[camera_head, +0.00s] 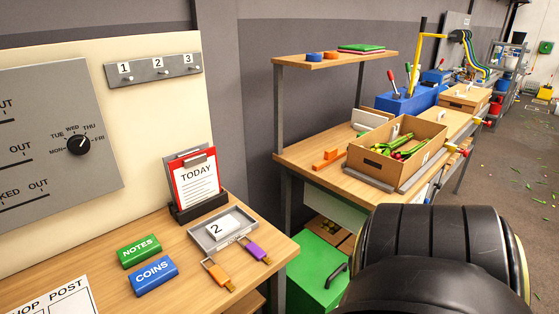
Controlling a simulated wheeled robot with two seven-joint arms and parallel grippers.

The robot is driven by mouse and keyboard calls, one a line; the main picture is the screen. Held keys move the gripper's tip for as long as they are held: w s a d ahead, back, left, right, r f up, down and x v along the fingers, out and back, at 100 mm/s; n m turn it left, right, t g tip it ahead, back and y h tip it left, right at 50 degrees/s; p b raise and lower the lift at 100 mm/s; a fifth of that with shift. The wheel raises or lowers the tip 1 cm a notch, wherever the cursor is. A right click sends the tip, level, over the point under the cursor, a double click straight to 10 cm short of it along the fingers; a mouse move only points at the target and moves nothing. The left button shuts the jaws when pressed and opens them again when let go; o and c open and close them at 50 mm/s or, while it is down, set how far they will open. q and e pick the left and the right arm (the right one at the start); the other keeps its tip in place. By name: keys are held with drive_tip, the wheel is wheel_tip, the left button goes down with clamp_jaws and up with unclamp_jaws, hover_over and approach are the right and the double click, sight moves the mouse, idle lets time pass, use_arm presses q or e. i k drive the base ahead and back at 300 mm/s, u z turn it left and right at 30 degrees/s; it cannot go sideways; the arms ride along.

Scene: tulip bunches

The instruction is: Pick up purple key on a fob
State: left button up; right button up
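The purple key on a fob (255,250) lies on the wooden desk (182,296), near its right front edge, beside a grey tray (206,240). Its purple fob points up-left, and its small metal end points down-right toward the desk edge. An orange key on a fob (217,273) lies to its left. Neither of my grippers is in view, and nothing touches the purple key.
The grey tray holds a white block marked 2 (219,228). A green NOTES block (139,251) and blue COINS block (153,275) lie left of the keys. A red clipboard (196,180) stands behind. Numbered hooks (155,70) are on the wall panel.

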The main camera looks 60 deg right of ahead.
sight(254, 250)
drive_tip(key=z, duration=1.8)
drive_tip(key=k, duration=0.5)
drive_tip(key=z, duration=1.2)
drive_tip(key=i, duration=1.65)
drive_tip(key=u, duration=2.3)
